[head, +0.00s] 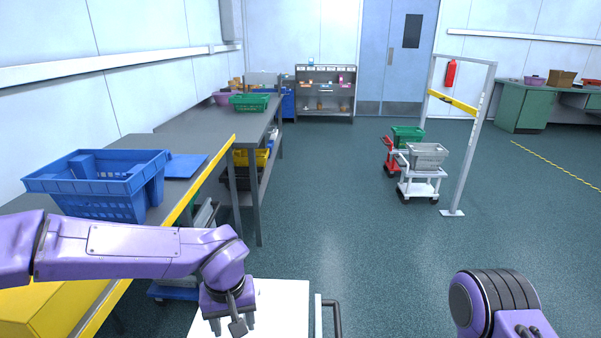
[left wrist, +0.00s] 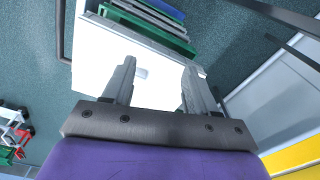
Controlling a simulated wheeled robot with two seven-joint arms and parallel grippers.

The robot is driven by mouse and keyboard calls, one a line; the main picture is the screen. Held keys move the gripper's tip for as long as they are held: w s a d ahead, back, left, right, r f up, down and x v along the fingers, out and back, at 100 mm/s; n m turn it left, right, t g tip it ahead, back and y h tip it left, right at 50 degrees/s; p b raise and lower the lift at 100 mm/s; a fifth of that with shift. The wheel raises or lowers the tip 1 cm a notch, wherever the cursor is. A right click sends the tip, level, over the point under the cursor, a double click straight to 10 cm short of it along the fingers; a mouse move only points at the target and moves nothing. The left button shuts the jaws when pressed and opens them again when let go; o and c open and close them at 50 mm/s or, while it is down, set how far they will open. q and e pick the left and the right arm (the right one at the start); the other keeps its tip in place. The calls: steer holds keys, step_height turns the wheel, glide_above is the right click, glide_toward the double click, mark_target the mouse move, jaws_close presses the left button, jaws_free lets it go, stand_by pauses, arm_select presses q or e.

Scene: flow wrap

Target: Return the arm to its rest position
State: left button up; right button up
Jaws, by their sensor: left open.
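My left arm reaches in from the left in the head view, over the corner of the yellow-edged bench. Its gripper (head: 231,322) points down above a white flat surface (head: 284,300). In the left wrist view the two fingers of the left gripper (left wrist: 160,78) stand well apart, with nothing held between them. The white surface (left wrist: 97,45) lies beyond the fingers there, with a small pale patch on it that I cannot make out. Only a purple and dark part of my right arm shows at the lower right of the head view; its gripper is out of frame.
A blue crate (head: 97,178) stands on the grey bench beside my left arm. The yellow bench edge (head: 207,170) runs close by. A dark handle (head: 335,318) stands right of the white surface. Carts (head: 422,190) and a gate frame (head: 474,130) stand further off. The middle floor is clear.

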arm_select(q)
steer(key=s+a+f+n+t+y, duration=0.1)
steer(key=a+f+n+t+y, duration=0.35)
steer(key=a+f+n, duration=0.6)
steer(key=s+a+f+m, duration=0.3)
steer(key=s+f, duration=0.4)
steer(key=s, duration=0.4)
steer(key=s+a+f+m+g+h, duration=0.1)
steer(key=s+a+f+m, duration=0.2)
steer(key=s+f, duration=0.5)
steer(key=s, duration=0.3)
steer(key=shift+s+a+f, duration=0.15)
steer(key=shift+s+f, duration=0.05)
steer(key=shift+s, duration=0.1)
steer(key=shift+m+g+h, duration=0.25)
